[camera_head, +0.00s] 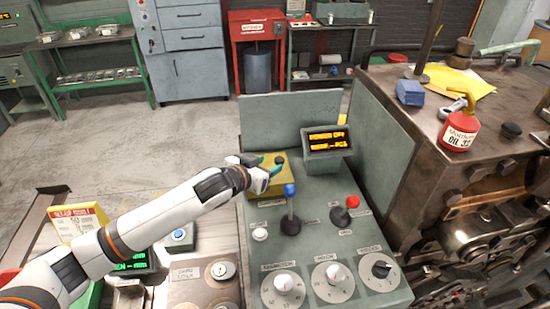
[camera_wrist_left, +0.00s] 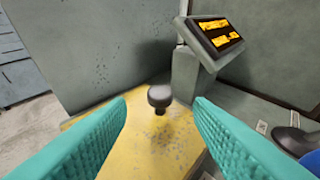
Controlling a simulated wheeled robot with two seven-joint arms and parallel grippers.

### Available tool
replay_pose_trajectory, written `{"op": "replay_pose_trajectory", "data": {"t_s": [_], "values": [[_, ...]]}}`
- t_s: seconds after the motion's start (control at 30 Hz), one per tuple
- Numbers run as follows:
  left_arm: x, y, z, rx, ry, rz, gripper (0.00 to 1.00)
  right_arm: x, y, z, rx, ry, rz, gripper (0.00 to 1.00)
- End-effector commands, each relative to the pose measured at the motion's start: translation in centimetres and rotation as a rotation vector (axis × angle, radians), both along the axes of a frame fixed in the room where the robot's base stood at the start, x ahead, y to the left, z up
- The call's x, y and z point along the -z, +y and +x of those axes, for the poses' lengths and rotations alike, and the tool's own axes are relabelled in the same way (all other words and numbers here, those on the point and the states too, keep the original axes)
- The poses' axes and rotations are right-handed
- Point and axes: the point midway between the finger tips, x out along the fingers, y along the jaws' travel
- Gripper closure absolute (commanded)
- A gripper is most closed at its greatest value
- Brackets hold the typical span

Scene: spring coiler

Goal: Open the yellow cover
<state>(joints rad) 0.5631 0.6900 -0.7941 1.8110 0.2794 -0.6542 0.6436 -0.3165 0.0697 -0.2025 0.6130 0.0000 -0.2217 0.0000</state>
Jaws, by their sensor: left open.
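The yellow cover (camera_head: 267,184) lies flat at the back left of the grey-green control panel, with a small dark knob (camera_head: 279,160) on its top. In the left wrist view the cover (camera_wrist_left: 150,150) fills the lower middle, and its black knob (camera_wrist_left: 160,97) stands up from it. My left gripper (camera_head: 262,161) is over the cover. Its teal fingers (camera_wrist_left: 160,125) are open, one on each side of the knob, with gaps between them and the knob. Part of the cover is hidden by my left gripper and arm. My right gripper is not in view.
A blue-topped lever (camera_head: 290,190) and a red-topped lever (camera_head: 352,202) stand to the right of the cover. A small display (camera_head: 326,139) stands behind them, near a grey upright panel (camera_head: 290,119). White and black dials (camera_head: 333,274) line the panel's front.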

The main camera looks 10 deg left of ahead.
Motion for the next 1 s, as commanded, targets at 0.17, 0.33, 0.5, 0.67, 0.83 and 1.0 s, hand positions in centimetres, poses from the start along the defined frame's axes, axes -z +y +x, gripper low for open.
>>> {"op": "replay_pose_trajectory", "data": {"t_s": [0.17,0.33,0.5,0.67,0.83,1.0], "values": [[0.9,-1.0,2.4,0.0,0.0,-0.001,0.53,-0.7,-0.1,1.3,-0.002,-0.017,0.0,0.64],[1.5,-1.4,3.3,0.0,0.0,0.001,0.53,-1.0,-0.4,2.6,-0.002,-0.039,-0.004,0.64],[1.6,-1.5,3.5,0.002,-0.001,0.001,0.53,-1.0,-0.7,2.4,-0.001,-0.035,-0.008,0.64],[1.6,-1.5,3.5,0.001,0.0,0.001,0.56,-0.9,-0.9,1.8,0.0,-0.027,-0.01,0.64],[1.6,-1.5,3.5,0.001,0.0,0.001,0.84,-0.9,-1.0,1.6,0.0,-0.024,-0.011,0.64],[1.6,-1.5,3.5,0.001,0.0,0.001,1.0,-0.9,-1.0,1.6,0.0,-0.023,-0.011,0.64]]}}
